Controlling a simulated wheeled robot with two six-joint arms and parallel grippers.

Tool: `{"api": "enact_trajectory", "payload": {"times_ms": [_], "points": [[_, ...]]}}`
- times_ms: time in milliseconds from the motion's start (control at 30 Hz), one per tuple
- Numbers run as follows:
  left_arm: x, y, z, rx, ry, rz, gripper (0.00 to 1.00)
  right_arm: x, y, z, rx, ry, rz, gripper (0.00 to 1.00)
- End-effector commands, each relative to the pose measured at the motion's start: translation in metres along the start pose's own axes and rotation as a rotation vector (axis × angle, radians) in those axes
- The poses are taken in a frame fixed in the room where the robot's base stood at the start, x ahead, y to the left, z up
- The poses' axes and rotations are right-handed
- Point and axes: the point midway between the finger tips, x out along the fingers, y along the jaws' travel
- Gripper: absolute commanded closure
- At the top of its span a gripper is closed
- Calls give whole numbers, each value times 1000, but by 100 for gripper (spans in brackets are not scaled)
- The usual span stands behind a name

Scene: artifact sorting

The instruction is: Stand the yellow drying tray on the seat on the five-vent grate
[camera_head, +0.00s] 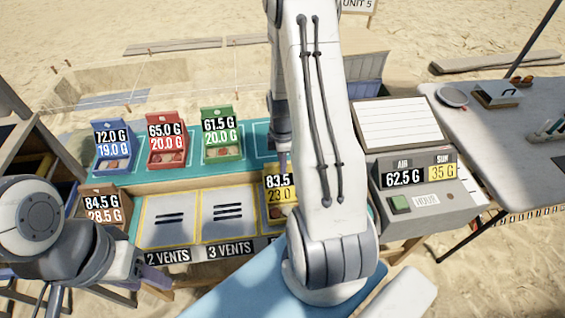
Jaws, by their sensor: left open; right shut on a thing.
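The yellow drying tray (270,208), labelled 83.5 and 23.0, stands upright just right of the grate marked 3 VENTS (229,213). My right arm hides its right part. My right gripper (284,163) is shut on the tray from above; its fingertips are partly hidden. I cannot tell whether the tray rests on a grate or hangs just above it. My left gripper (95,296) is open and empty at the lower left, partly out of frame.
Blue (115,147), red (167,140) and green (221,135) trays stand on the teal mat (190,173). A brown tray (104,211) stands left of the empty 2 VENTS grate (171,218). A grey AIR/SUN display box (427,192) is right of my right arm.

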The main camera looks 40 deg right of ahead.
Motion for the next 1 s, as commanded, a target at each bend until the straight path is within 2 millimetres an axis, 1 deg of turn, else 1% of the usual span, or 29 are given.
{"api": "enact_trajectory", "payload": {"times_ms": [200, 233, 267, 300, 567, 667, 733, 867, 1000], "points": [[3, 0, 0, 0, 0, 0, 50, 4, 0, 0, 0, 0, 0, 100], [2, 0, 0, 0, 0, 0, 50, 3, 0, 0, 0, 0, 0, 69], [2, 0, 0, 0, 0, 0, 50, 3, 0, 0, 0, 0, 0, 57], [2, 0, 0, 0, 0, 0, 50, 3, 0, 0, 0, 0, -1, 50], [2, 0, 0, 0, 0, 0, 50, 2, 0, 0, 0, 0, -1, 50], [-2, 0, 0, 0, 0, 0, 50, -3, 0, 0, 0, 0, 0, 50], [1, 0, 0, 0, 0, 0, 50, -7, 1, 0, 0, 0, 2, 50], [4, 0, 0, 0, 0, 0, 50, -29, 1, 0, 0, 0, 5, 50], [7, 0, 0, 0, 0, 0, 50, -61, 2, 0, 0, 0, 7, 50]]}}
